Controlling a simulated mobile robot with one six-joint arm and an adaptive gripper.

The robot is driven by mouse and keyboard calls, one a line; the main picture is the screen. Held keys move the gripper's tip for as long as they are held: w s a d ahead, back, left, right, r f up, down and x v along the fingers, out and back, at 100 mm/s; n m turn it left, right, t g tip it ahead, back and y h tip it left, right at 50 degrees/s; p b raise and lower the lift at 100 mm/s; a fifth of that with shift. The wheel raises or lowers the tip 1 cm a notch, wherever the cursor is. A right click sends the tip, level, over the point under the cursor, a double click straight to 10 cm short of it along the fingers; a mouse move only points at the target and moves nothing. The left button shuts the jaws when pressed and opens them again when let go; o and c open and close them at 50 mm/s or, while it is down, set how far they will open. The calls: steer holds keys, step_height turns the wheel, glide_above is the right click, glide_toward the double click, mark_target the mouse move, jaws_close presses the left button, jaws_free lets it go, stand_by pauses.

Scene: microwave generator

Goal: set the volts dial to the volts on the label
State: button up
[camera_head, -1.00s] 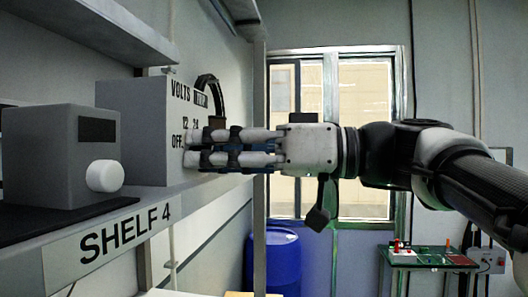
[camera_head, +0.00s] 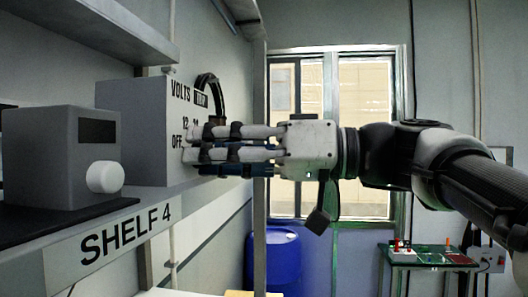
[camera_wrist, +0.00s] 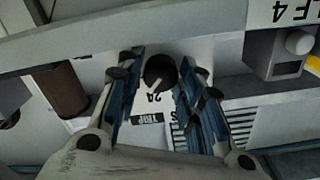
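The volts box (camera_head: 135,120) is light grey and stands on the shelf, with VOLTS, OFF and 12 readable on its face in the head view. In the wrist view its black round dial (camera_wrist: 160,71) has a white pointer line slanting toward the printed 24 (camera_wrist: 153,97). My gripper (camera_head: 192,152) reaches in from the right at the box face; its fingers hide the dial in the head view. In the wrist view my gripper (camera_wrist: 162,63) has a finger on each side of the dial, with small gaps visible.
A darker grey box (camera_head: 65,155) with a white knob (camera_head: 105,176) stands on the same shelf, left of the volts box. The shelf edge (camera_head: 70,258) reads SHELF 4. A black curved handle or cable (camera_head: 212,90) is behind my fingers. A blue barrel (camera_head: 275,255) stands below.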

steer(key=shift+o, duration=1.3)
steer(key=s+d+n, duration=0.1)
steer(key=d+n, duration=0.7)
steer(key=d, duration=0.9)
steer(key=s+a+f+m+t+h+b, duration=0.1)
steer(key=f+m, duration=0.6)
steer(key=f, duration=0.9)
steer(key=s+a+f+m+t+h+b, duration=0.1)
steer(key=f+m+h+b, duration=0.5)
steer(key=f, duration=1)
steer(key=shift+s+a+m+t+h, duration=0.4)
steer(key=shift+s+a+m+h, duration=0.4)
steer(key=shift+s+m+h, duration=0.4)
